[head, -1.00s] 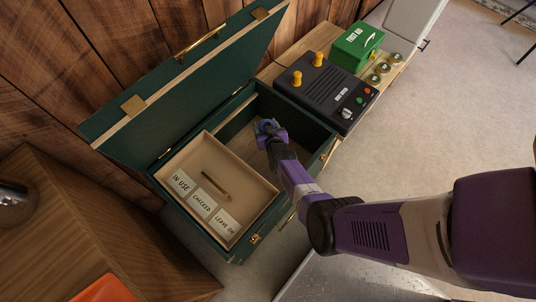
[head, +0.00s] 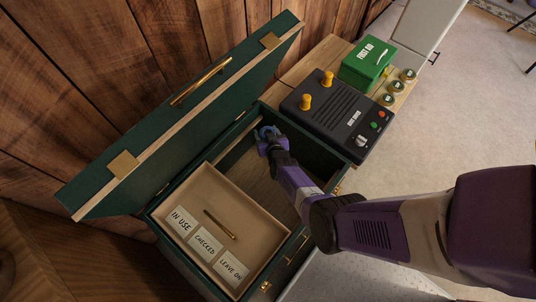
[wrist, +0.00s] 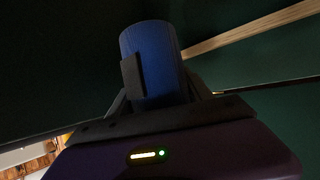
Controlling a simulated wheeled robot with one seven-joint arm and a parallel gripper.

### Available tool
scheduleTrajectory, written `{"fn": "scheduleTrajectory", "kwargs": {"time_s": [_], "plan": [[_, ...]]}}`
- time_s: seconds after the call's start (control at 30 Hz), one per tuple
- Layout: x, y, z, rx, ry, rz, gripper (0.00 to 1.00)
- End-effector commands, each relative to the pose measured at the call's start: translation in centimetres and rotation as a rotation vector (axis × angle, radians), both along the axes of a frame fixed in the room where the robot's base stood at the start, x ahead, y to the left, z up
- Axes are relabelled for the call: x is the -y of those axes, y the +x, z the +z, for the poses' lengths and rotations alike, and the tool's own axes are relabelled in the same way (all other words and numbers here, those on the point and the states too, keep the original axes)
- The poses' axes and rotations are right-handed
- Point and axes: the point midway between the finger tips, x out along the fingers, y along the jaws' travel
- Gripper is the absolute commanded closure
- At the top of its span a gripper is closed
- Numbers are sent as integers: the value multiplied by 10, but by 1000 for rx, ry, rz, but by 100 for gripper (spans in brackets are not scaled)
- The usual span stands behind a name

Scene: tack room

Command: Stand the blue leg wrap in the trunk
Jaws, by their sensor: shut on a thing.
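The blue leg wrap (wrist: 155,62) is a rounded blue roll between my fingers in the wrist view, with dark green trunk surfaces behind it. In the head view a small part of the blue leg wrap (head: 268,130) shows at the tip of my gripper (head: 268,140). My gripper is shut on it, over the open compartment of the dark green trunk (head: 160,232). The trunk's lid (head: 185,115) stands open. How far the wrap is from the trunk floor, I cannot tell.
A beige tray (head: 190,190) with labels and a brass handle fills the trunk's near left side. A black box with yellow knobs (head: 320,118) and a green first aid box (head: 366,62) stand right of the trunk. Several small round tins (head: 397,87) sit beside them.

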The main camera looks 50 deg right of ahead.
Motion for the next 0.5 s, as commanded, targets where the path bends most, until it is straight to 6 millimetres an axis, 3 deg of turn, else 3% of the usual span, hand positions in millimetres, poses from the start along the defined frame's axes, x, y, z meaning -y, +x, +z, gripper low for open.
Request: {"fn": "scheduleTrajectory", "kwargs": {"time_s": [0.03,0.5], "plan": [[0,0,-18,1,0,-1,85],[1,0,-96,1,0,-1,85]]}}
